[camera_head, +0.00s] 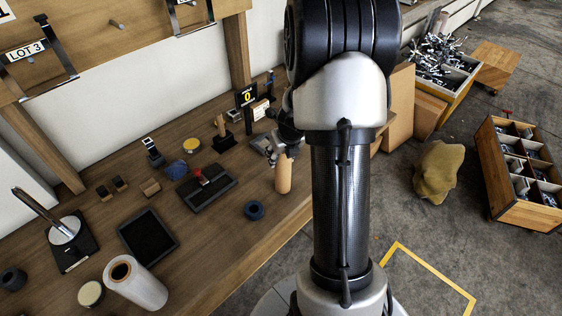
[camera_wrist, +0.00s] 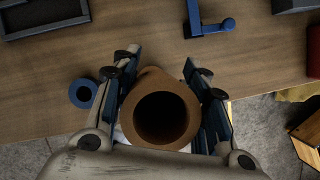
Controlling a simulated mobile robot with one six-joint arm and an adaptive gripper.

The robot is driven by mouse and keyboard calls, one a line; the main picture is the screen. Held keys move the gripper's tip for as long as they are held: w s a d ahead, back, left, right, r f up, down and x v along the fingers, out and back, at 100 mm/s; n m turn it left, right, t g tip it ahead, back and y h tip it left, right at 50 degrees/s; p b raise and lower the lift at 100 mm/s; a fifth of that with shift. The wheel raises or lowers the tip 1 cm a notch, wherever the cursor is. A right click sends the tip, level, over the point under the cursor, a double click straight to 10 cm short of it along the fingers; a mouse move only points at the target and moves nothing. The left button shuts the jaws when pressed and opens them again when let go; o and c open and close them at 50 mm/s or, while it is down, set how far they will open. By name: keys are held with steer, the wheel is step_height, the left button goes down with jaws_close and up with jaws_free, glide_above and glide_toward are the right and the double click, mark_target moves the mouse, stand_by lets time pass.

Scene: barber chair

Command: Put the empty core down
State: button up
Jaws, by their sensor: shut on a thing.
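The empty core (camera_head: 284,175) is a brown hollow cardboard tube, held upright near the front edge of the wooden bench. My gripper (camera_head: 279,147) is shut on it near its top. In the wrist view I look down into the core's open, dark end (camera_wrist: 160,84), with the gripper's fingers (camera_wrist: 161,72) on either side of it. The core overlaps the bench edge in that view. Its lower end is partly hidden, and I cannot tell whether it touches the bench (camera_head: 225,245).
A dark tray (camera_head: 207,188), a white roll (camera_head: 136,283) and a flat black pad (camera_head: 148,237) are further left. Bare wood lies toward the front edge.

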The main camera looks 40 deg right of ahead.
steer(key=shift+f, duration=0.3)
steer(key=shift+f, duration=0.2)
steer(key=o, duration=1.1)
steer(key=shift+o, duration=0.2)
steer(key=shift+r, duration=0.15)
